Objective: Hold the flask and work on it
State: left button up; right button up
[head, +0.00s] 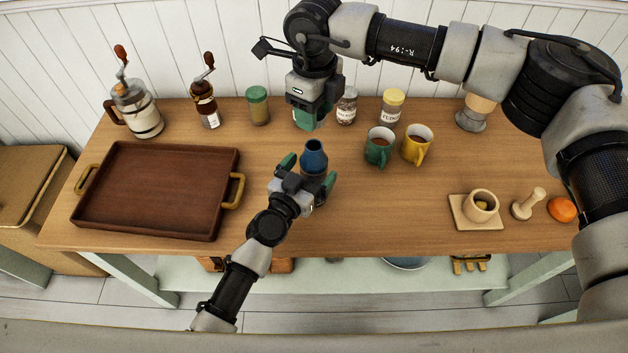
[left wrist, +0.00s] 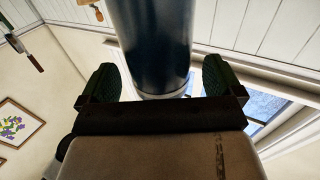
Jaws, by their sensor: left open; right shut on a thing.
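The dark blue flask (head: 314,160) stands upright on the table, its dark mouth open at the top. My left gripper (head: 309,172) is open at the flask, one green finger on either side of the body. In the left wrist view the flask (left wrist: 152,45) rises between the two spread fingers, with a gap on the right side. My right gripper (head: 307,122) points down behind the flask, apart from it. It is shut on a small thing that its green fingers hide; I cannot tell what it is.
A brown tray (head: 155,190) fills the table's left. Green (head: 379,150) and yellow (head: 416,147) mugs stand right of the flask. Jars (head: 258,106) and grinders (head: 205,105) line the back. A mortar (head: 482,206), pestle (head: 528,204) and orange (head: 561,209) sit front right.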

aim_at(314, 146)
pick_arm(q)
jog(key=shift+x, duration=1.1)
jog(key=shift+c, duration=0.4)
jog(key=c, duration=1.3)
pick_arm(e)
jog(key=shift+f, duration=2.45)
jog(key=shift+f, duration=0.1)
jog(key=shift+f, duration=0.8)
jog(key=shift+f, duration=0.6)
